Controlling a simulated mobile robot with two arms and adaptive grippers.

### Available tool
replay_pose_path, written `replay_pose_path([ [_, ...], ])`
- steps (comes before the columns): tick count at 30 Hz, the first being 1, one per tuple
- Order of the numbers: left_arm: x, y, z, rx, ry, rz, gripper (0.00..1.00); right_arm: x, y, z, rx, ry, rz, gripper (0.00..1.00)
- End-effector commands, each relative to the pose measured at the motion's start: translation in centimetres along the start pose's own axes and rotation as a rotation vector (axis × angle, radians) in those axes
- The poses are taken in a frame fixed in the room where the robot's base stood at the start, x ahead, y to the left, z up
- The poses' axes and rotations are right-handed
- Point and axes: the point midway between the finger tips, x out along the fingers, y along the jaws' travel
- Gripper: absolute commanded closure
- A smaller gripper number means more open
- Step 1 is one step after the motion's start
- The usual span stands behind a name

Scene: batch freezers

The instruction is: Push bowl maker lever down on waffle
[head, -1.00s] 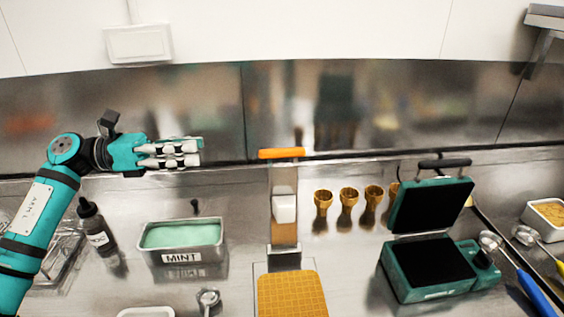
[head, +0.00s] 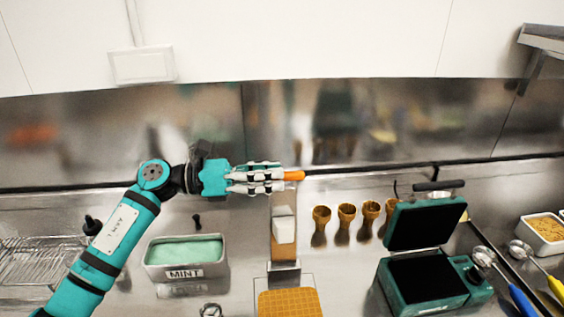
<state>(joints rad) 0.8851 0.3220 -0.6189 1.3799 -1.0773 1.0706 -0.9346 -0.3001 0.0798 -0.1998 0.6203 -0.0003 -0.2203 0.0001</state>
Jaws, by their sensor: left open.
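The bowl maker (head: 284,248) stands in the middle of the counter, with a white block on its upright. Its orange lever (head: 294,176) sticks out to the right at the top. A flat square golden waffle (head: 289,302) lies on its base below. My left gripper (head: 280,178) is at lever height with its fingers pointing right. The fingers overlap most of the lever in the head view and hide it, leaving the orange tip showing. I cannot tell whether they touch it. The left gripper is open. My right gripper is not in view.
A tub of green mint (head: 186,267) stands left of the bowl maker. Several cones (head: 346,224) stand to its right, then an open waffle iron (head: 425,282). A wire rack (head: 40,262) is at far left. A steel wall backs the counter.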

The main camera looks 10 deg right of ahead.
Motion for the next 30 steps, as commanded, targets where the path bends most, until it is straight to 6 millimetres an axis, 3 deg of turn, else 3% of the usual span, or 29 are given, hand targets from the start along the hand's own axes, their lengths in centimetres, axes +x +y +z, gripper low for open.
replay_pose_path([
  [6,2.2,0.0,0.1,-0.001,0.000,0.000,0.60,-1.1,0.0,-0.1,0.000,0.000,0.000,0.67],
  [16,2.6,0.1,-0.1,0.000,0.000,0.001,0.60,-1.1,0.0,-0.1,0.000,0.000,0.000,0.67],
  [25,2.6,0.1,-0.1,0.000,0.000,0.001,0.98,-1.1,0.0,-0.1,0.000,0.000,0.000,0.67],
  [30,2.6,0.1,0.0,0.000,0.000,0.001,1.00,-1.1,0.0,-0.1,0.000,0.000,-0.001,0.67],
])
